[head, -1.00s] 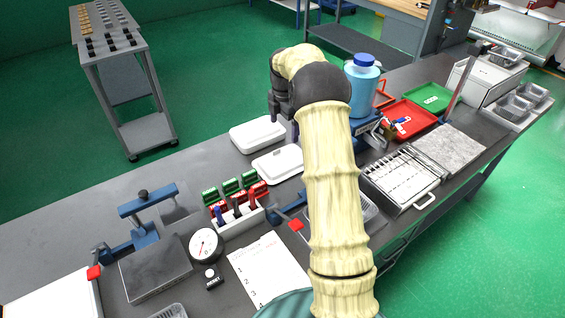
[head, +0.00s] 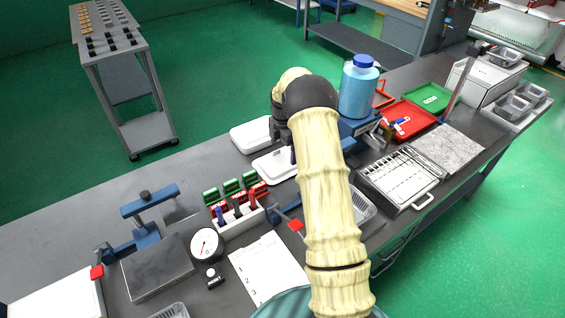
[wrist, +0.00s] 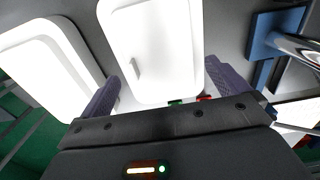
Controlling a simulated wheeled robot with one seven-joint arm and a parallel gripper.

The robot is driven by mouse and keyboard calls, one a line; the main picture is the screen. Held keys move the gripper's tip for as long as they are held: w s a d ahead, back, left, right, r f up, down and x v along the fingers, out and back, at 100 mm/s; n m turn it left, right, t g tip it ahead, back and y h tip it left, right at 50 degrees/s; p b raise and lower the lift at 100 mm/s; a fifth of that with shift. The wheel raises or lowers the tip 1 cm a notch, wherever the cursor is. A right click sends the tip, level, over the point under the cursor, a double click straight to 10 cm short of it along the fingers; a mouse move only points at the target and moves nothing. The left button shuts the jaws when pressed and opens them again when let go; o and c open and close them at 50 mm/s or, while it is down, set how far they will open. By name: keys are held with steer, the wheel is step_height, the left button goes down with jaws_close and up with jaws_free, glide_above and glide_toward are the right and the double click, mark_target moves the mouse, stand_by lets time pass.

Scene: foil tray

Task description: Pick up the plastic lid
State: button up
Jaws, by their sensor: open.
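Two white, rounded rectangular lid-like pieces lie side by side on the grey bench. The nearer one (head: 270,166) is partly hidden by my arm in the head view. It fills the middle of the wrist view (wrist: 150,40), with a small raised tab on its face. The farther one (head: 248,135) shows at the left of the wrist view (wrist: 45,60). My gripper (wrist: 160,78) is open and empty, its two purple-grey fingers on either side of the nearer piece's end. I cannot tell whether they touch it. In the head view my arm mostly hides the gripper.
A blue bottle (head: 358,90) stands just right of my arm. Red-and-green holders (head: 238,205), a round dial (head: 206,244) and a blue clamp (head: 283,211) are nearby. A clear tray (head: 362,204) is partly behind my arm. The bench is bare left of the lids.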

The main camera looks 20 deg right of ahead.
mark_target(282, 160)
step_height(282, 160, down, 4)
steer(key=shift+a+f+p, duration=0.15)
steer(key=shift+f+p, duration=0.1)
steer(key=shift+p, duration=0.3)
steer(key=c, duration=0.6)
